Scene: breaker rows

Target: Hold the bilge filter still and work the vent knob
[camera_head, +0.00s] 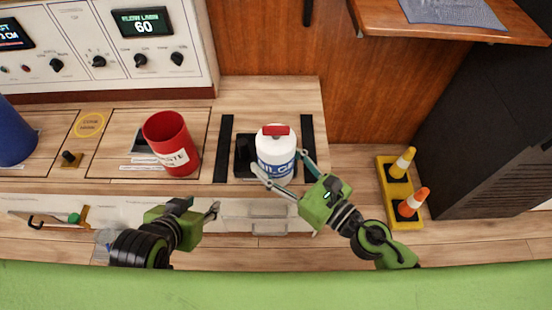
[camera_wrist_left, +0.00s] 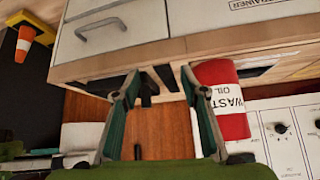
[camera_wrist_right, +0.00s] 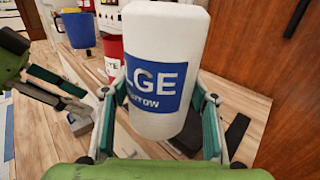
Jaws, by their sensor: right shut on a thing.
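The bilge filter (camera_head: 275,160) is a white canister with a blue label, standing upright at the counter's front between two dark strips. A red bar-shaped vent knob (camera_head: 276,131) sits on its top. My right gripper (camera_head: 281,164) is shut on the canister's body, a finger on each side; the canister fills the middle of the right wrist view (camera_wrist_right: 165,40), its top cut off. My left gripper (camera_head: 207,208) is open and empty, in front of the counter, left of the filter and below the red bin. Its spread fingers show in the left wrist view (camera_wrist_left: 160,85).
A red waste oil bin (camera_head: 171,146) stands left of the filter. A blue bucket (camera_head: 12,135) is at the far left. A control panel (camera_head: 110,45) backs the counter. Yellow-based cones (camera_head: 401,195) stand on the floor at right. A wooden shelf (camera_head: 450,22) juts out above.

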